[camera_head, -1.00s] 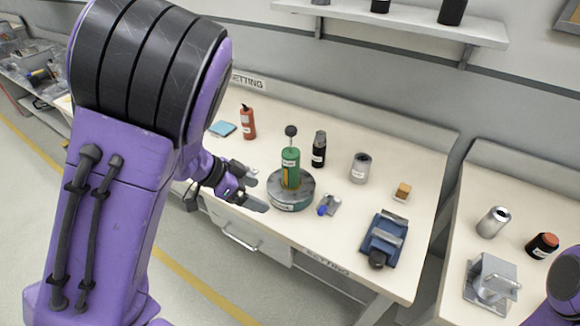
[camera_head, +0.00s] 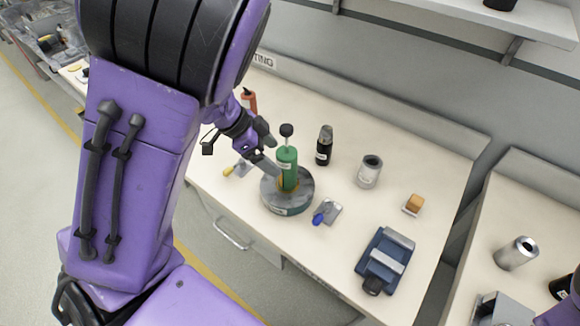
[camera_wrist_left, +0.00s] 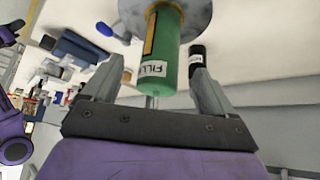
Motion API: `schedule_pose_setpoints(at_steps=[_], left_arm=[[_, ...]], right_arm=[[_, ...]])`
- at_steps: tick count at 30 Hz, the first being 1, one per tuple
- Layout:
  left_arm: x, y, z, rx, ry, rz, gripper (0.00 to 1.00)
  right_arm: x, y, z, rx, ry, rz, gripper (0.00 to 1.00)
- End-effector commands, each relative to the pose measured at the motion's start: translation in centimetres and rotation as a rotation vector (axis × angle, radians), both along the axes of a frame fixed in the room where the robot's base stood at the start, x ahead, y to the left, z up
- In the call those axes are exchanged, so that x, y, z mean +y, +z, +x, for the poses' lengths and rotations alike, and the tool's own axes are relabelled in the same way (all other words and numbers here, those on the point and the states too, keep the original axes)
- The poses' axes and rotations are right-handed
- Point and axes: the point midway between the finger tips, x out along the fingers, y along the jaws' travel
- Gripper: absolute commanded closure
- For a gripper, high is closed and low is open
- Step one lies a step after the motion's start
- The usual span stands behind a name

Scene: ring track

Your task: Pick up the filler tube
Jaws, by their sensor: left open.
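The filler tube (camera_head: 287,172) is a green upright cylinder with a white label and a black ball-topped rod. It stands on a round grey base (camera_head: 290,206) on the bench. In the left wrist view the tube (camera_wrist_left: 158,72), its label partly readable as "FILL", lies between the two fingers. My left gripper (camera_head: 272,158) is open at the tube's left side, with a finger close to it. Whether a finger touches it I cannot tell.
A black bottle (camera_head: 324,146) and a grey can (camera_head: 369,172) stand right of the tube. A small blue-tipped metal part (camera_head: 327,213) lies in front. A blue vise (camera_head: 385,262) and an orange block (camera_head: 413,203) are further right. A red bottle (camera_head: 249,100) is behind my arm.

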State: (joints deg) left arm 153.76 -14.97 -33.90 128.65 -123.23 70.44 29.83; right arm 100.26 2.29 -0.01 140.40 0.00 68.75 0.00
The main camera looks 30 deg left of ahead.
Motion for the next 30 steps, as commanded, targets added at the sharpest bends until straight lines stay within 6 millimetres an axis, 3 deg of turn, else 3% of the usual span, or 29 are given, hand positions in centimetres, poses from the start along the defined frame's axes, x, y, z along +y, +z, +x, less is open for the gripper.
schedule_pose_setpoints(at_steps=[9, 18, 20, 24, 26, 30], left_arm=[[-2.2, -4.2, 1.6, 0.003, 0.001, -0.001, 0.13], [-2.7, -4.9, 2.1, -0.001, 0.001, 0.001, 0.13], [-2.7, -4.9, 2.1, -0.001, 0.001, 0.001, 0.30], [-2.7, -4.9, 2.1, 0.000, -0.001, 0.000, 0.75], [-2.7, -4.9, 2.2, -0.002, 0.000, 0.000, 0.84], [-2.7, -4.9, 2.2, -0.002, 0.000, 0.000, 0.84]], right_arm=[[0.0, -0.3, 0.0, -0.001, 0.000, -0.001, 1.00], [0.0, -0.3, 0.0, -0.001, 0.000, -0.001, 1.00], [0.0, -0.3, 0.0, -0.001, 0.000, -0.001, 1.00], [0.0, -0.3, 0.0, -0.001, 0.000, -0.001, 1.00], [0.0, -0.3, 0.0, -0.001, 0.000, -0.001, 1.00], [0.0, -0.3, 0.0, -0.001, 0.000, -0.001, 1.00]])
